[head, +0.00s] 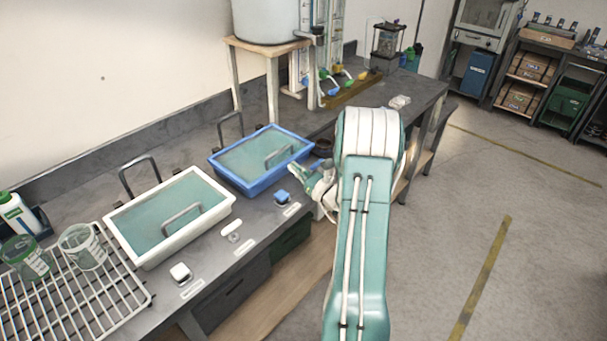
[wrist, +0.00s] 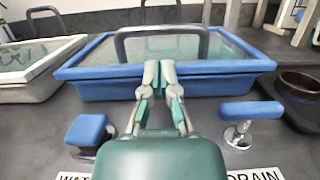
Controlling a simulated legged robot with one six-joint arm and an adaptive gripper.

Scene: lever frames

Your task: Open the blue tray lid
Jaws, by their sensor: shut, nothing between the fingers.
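The blue tray (head: 248,187) stands on the grey bench in the head view, with a pale teal lid (head: 262,156) lying flat over it. A grey handle (head: 279,157) stands up on the lid's near side. In the wrist view the blue tray (wrist: 104,88) is straight ahead, and the handle (wrist: 160,31) arches above its front rim. My gripper (wrist: 159,70) is shut and empty, its fingertips pointing at the tray's front wall below the handle. Whether the fingertips touch the wall cannot be told. In the head view my gripper (head: 303,172) is just right of the tray, partly hidden by my arm.
A white tray (head: 228,206) with a similar lid stands left of the blue one. A blue knob (head: 282,197) and a silver-stemmed blue lever (wrist: 250,110) sit on the bench front. A dark bowl (wrist: 300,86) is at right. A wire rack (head: 75,290) holds beakers.

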